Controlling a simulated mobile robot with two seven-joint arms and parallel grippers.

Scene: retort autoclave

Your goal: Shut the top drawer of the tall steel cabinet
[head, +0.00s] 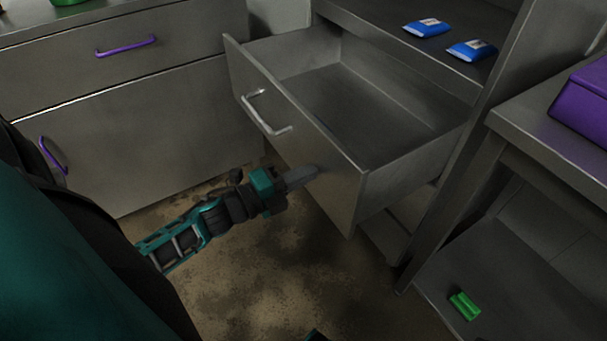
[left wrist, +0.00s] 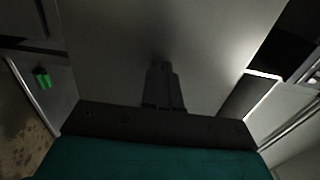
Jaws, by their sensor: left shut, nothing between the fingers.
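The top drawer (head: 300,135) of the tall steel cabinet (head: 485,95) stands pulled well out, and its inside looks empty. A pale bar handle (head: 265,112) is on its front panel. My left gripper (head: 314,172) is shut and empty, with its fingertips at the lower part of the drawer front, below and right of the handle. In the left wrist view the shut fingers (left wrist: 163,75) point at the grey front panel (left wrist: 110,45), at or very near its surface; I cannot tell whether they touch.
Two blue packets (head: 468,50) lie on the cabinet shelf above the drawer. A low counter (head: 120,110) with purple handles stands at the left. At the right are a table (head: 545,140) with a purple box (head: 585,103) and a green object (head: 465,306) on its lower shelf. The floor (head: 285,270) before the drawer is clear.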

